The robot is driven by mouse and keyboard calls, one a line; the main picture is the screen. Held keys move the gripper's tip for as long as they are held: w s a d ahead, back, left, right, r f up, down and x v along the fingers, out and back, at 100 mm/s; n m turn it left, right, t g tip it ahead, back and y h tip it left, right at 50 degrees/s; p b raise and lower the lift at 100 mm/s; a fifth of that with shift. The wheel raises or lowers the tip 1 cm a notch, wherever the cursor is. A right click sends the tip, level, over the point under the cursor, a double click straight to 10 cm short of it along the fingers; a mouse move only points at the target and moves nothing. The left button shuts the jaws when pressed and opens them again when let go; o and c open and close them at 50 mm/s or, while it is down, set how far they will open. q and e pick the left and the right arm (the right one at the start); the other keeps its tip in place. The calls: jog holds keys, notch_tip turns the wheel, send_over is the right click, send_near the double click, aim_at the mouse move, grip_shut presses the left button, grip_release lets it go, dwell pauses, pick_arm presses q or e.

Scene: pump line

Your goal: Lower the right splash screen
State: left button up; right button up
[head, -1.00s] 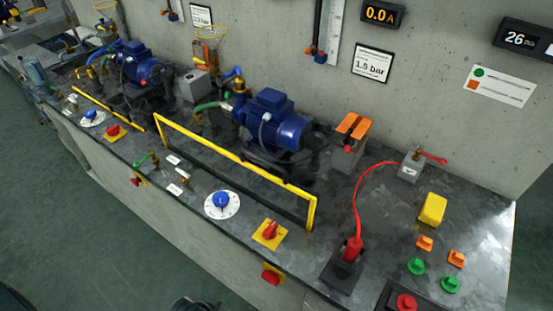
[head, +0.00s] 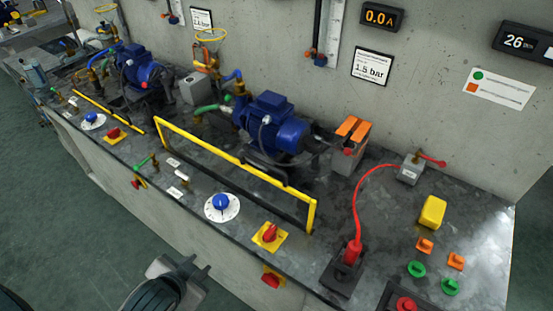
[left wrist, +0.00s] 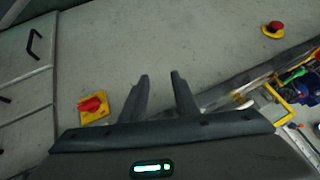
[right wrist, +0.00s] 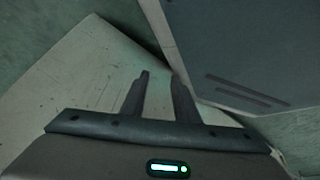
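The right splash screen (head: 237,163) is a yellow-framed panel in front of the right blue pump motor (head: 270,120). It stands up from the bench, with its top bar above the bench surface. A yellow frame also shows at the right of the left wrist view (left wrist: 277,96). My left gripper (head: 190,264) is in front of the bench, low in the head view, apart from the screen. Its fingers (left wrist: 159,78) are open and empty. My right gripper is not in the head view. In the right wrist view its fingers (right wrist: 160,76) are open and empty.
Another yellow bar (head: 108,112) lies low before the left pump. A blue dial (head: 221,203), a red-yellow switch (head: 269,236) and a red-cabled plug (head: 352,254) are near the screen. A red-yellow knob (head: 272,278) is on the bench front.

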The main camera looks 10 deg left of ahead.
pick_arm(q)
jog(key=w+a+r+m+t+h, duration=0.1)
jog(key=w+a+r+m+t, duration=0.25)
jog(key=w+r, duration=0.45)
jog(key=w+d+r+m+h, duration=0.1)
jog(key=d+r+m+h, duration=0.2)
jog(key=r+m+h, duration=0.2)
jog(key=w+d+r+m+h, duration=0.2)
jog(key=r+m+h, duration=0.4)
jog(key=r+m, duration=0.3)
jog(key=shift+d+r+m, duration=0.25)
jog(key=shift+d+m, duration=0.6)
jog(key=shift+m, duration=0.9)
